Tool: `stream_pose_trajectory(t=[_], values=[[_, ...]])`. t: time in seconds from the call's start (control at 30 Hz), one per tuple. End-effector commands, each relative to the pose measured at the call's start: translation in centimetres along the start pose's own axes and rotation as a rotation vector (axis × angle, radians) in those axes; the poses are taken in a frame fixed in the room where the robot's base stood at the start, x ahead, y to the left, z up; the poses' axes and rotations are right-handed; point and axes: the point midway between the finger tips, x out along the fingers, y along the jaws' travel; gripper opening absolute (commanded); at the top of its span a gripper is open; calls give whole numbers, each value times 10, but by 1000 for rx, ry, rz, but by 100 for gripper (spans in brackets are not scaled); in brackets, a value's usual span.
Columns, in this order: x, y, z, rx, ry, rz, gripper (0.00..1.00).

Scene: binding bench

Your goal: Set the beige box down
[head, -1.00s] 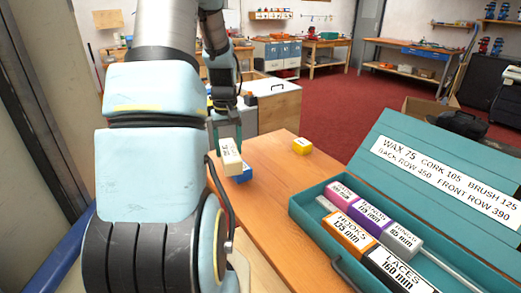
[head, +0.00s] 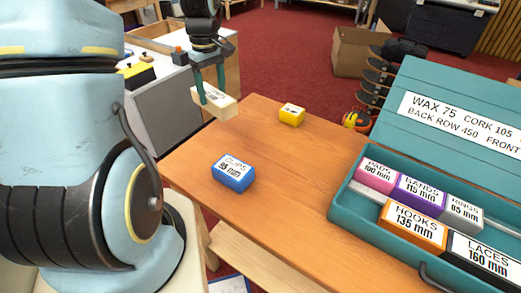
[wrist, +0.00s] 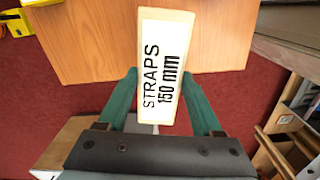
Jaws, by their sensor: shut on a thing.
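The beige box (head: 224,107), labelled STRAPS 150 mm in the wrist view (wrist: 166,65), is between the green fingers of my gripper (head: 208,84). In the wrist view my gripper (wrist: 161,108) is shut on the near end of the box, which points away from the palm. The box is in the air at the far-left edge of the wooden table (head: 280,150). In the wrist view its outer part overlaps the tabletop and its near end overlaps the red floor. Its height over the table is hard to tell.
A blue CLIPS box (head: 234,173) and a small yellow box (head: 291,114) stand on the table. A teal open case (head: 343,205) holding several labelled boxes takes the right side. The wood between the blue box and the case is bare.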

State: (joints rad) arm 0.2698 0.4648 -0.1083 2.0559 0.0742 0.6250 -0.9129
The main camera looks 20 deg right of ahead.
Motion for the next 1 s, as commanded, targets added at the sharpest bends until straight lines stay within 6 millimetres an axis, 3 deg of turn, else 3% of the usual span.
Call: stream_pose_trajectory(t=[0.03,0.1,0.2,0.33,0.5,0.7,1.0], values=[[5,17,27,-12,0,0,0],[7,34,58,-58,1,0,0],[8,49,97,-111,2,-2,0],[9,60,129,-161,4,-3,0],[21,62,143,-187,2,-8,0],[55,62,142,-189,2,-6,0],[89,62,142,-188,2,-7,0]])
